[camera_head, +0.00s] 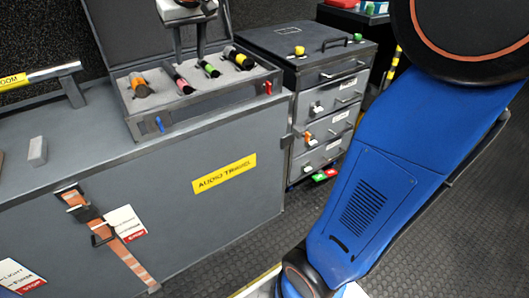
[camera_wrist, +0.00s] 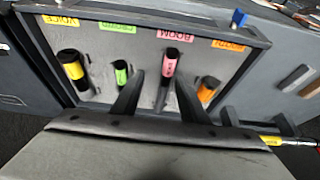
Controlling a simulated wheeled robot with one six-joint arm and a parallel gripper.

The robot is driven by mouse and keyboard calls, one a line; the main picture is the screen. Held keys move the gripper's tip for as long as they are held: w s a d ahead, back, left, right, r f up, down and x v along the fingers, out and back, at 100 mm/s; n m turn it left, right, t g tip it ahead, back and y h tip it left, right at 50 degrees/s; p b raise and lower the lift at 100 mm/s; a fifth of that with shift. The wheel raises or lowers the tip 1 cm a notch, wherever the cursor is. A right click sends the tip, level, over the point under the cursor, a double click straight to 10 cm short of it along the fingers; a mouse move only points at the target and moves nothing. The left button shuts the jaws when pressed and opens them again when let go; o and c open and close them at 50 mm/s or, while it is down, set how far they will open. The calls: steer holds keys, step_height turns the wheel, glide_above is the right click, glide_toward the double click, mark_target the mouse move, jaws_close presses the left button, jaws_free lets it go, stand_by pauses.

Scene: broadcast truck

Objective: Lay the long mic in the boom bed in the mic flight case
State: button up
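The open mic flight case (camera_head: 205,112) stands on the grey audio trunk, its dark lid raised behind. Its grey foam (camera_wrist: 132,45) bears several coloured labels; the pink BOOM label (camera_wrist: 177,34) sits above a dark mic with a pink band (camera_wrist: 170,67). That pink-banded mic (camera_head: 181,82) lies in the foam in the head view, seemingly the long mic in the boom bed. My gripper (camera_wrist: 159,92) is over the case with its two dark fingers apart, one on each side of the pink-banded mic in the wrist view. I see no contact. The gripper (camera_head: 189,42) is partly cut off in the head view.
Mics with orange (camera_head: 140,85), green (camera_head: 208,68) and yellow (camera_head: 238,57) bands lie in the same case. The raised lid (camera_wrist: 150,155) fills the lower wrist view. A drawer cabinet (camera_head: 325,95) stands to the right.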

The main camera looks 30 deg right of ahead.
steer(key=s+d+f, duration=0.1)
steer(key=s+f, duration=0.5)
steer(key=s, duration=0.4)
steer(key=s+d+f, duration=0.2)
steer(key=s+f, duration=0.5)
steer(key=s, duration=0.3)
steer(key=s+d+f, duration=0.1)
steer(key=s+f, duration=0.5)
steer(key=s, duration=0.4)
steer(key=shift+s+d+f, duration=0.4)
steer(key=shift+c, duration=1.4)
